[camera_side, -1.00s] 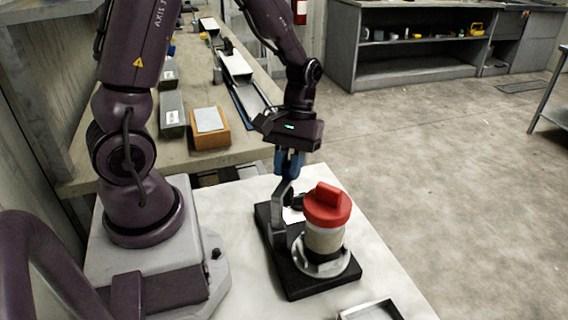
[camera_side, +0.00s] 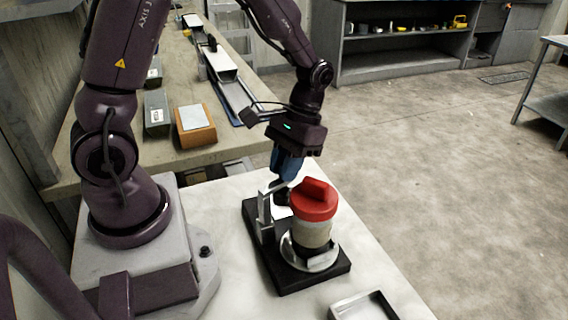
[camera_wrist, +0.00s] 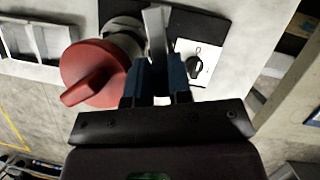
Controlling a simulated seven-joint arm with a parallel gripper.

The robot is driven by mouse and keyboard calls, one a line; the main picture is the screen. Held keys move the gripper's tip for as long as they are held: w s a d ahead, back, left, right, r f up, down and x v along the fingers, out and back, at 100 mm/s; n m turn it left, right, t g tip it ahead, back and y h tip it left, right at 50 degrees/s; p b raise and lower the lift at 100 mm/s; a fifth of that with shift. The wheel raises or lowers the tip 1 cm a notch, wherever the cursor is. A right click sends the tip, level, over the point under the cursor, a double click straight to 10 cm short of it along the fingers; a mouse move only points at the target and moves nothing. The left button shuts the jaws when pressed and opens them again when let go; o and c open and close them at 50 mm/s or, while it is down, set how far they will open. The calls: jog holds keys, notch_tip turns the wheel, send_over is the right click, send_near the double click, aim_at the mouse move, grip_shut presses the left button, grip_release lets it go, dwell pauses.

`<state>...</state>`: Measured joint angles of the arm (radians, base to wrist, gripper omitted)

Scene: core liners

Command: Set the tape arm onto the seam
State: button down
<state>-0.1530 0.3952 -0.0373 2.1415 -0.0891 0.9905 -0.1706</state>
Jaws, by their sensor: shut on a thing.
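The tape arm (camera_side: 264,208) is a light grey metal arm at the left of a black base (camera_side: 301,284). On the base stands a pale core liner (camera_side: 311,235) with a red cap (camera_side: 314,200), upright in a metal ring (camera_side: 321,263). My gripper (camera_side: 286,168) has blue fingers and is shut on the tape arm's upper part, behind and left of the cap. In the wrist view the grey bar (camera_wrist: 156,32) runs between the fingers (camera_wrist: 159,80), with the red cap (camera_wrist: 90,72) close at left. The seam cannot be made out.
A black knob on a white plate (camera_wrist: 206,52) lies right of the fingers in the wrist view. A metal tray (camera_side: 363,307) sits at the table's front. A bench (camera_side: 175,160) with boxes stands behind. The white tabletop (camera_side: 215,218) is clear left of the base.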

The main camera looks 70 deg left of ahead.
jog(key=shift+r, duration=0.1)
jog(key=c, duration=1)
grip_release()
jog(key=shift+c, duration=0.2)
jog(key=shift+s+a+n+h, duration=0.2)
jog(key=shift+a+n, duration=0.1)
jog(key=shift+n, duration=0.3)
jog(key=shift+s+a+n+h, duration=0.1)
jog(key=shift+a+n+h, duration=0.15)
jog(key=shift+n, duration=0.35)
jog(key=a+r+n+t+h, duration=0.15)
jog(key=a+r+n, duration=0.4)
jog(key=r, duration=0.65)
jog(key=s+d+r+m+t+y, duration=0.4)
jog(key=s+d+r+m+t, duration=0.2)
jog(key=m, duration=0.6)
jog(key=shift+s+d+t, duration=0.4)
jog(key=shift+d+t, duration=0.8)
jog(key=shift+t, duration=0.05)
